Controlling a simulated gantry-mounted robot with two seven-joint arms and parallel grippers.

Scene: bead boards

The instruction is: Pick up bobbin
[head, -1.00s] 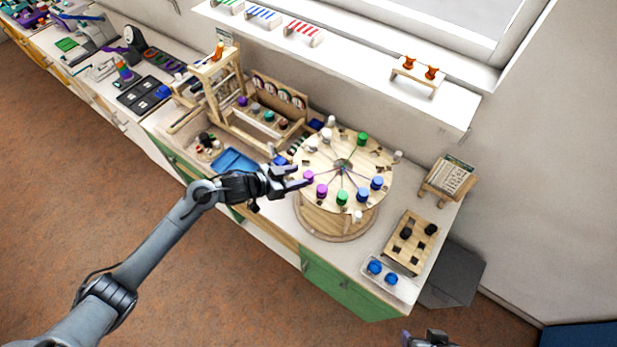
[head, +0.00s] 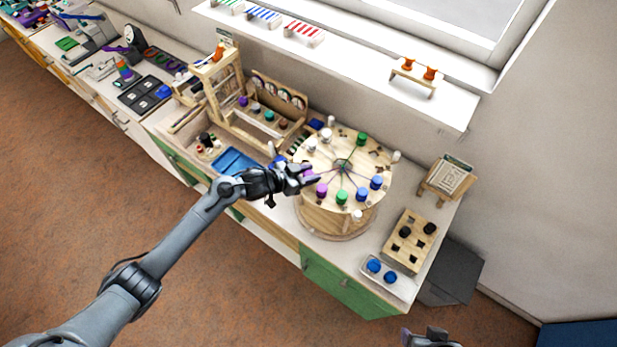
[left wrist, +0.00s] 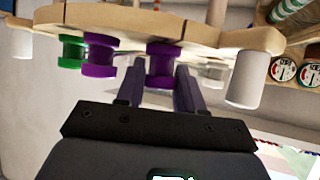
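A round wooden board (head: 335,165) on a thick round base carries purple, green, blue and white bobbins around its rim. My left gripper (head: 314,175) is at the board's left edge, its fingers apart. In the left wrist view, a purple bobbin (left wrist: 163,62) shows between the fingertips of the left gripper (left wrist: 160,75); I cannot tell whether they touch it. A second purple bobbin (left wrist: 98,56) and a green bobbin (left wrist: 70,50) stand to its left, a white one (left wrist: 246,80) to its right. My right gripper (head: 430,338) shows only partly at the bottom edge.
A wooden rack (head: 270,118) and a blue tray (head: 234,161) are left of the board. A wooden block with holes (head: 409,241), a white tray with blue bobbins (head: 399,285) and a small stand (head: 447,177) are on the right. The window wall is behind.

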